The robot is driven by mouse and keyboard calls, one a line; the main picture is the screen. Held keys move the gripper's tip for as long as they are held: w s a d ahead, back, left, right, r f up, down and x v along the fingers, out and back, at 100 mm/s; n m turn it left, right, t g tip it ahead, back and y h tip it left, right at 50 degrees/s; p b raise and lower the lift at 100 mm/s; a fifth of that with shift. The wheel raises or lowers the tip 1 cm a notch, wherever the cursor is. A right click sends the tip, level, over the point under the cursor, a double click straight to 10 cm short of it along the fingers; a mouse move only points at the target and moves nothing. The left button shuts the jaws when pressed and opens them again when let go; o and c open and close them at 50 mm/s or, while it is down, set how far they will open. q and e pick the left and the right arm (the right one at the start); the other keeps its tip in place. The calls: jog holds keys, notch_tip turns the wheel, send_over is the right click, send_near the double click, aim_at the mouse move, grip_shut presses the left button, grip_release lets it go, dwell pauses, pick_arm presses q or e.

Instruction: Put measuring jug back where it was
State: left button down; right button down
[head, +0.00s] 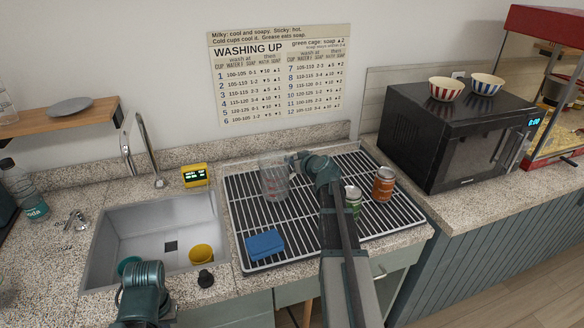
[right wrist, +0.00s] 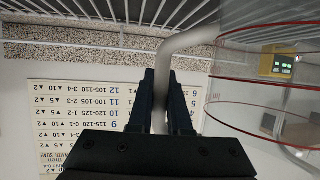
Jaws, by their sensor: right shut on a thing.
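A blue sponge (head: 264,245), a green-labelled jar (head: 353,197) and an orange jar (head: 383,184) are on the rack. The sink (head: 180,220) holds a yellow cup (head: 202,254). A yellow display unit (head: 195,175) stands behind. A black microwave (head: 440,130) is right.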

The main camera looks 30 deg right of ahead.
pick_arm(q)
jog(key=shift+f, duration=0.15)
pick_arm(e)
jog(key=shift+f, duration=0.15)
pick_arm(q)
jog(key=shift+f, duration=0.1)
pick_arm(e)
jog(key=shift+f, duration=0.1)
jog(key=shift+f, duration=0.15)
jog(key=c, duration=0.9)
grip_release()
jog(key=shift+o, duration=0.2)
jog(key=shift+r, duration=0.2)
jog(key=shift+s+r+p, duration=0.25)
jog(key=shift+s+p, duration=0.05)
jog(key=shift+p, duration=0.05)
pick_arm(q)
jog(key=shift+r+p, duration=2.2)
jog(key=shift+r, duration=0.3)
pick_arm(e)
jog(key=v, duration=1.1)
jog(key=shift+s, duration=0.2)
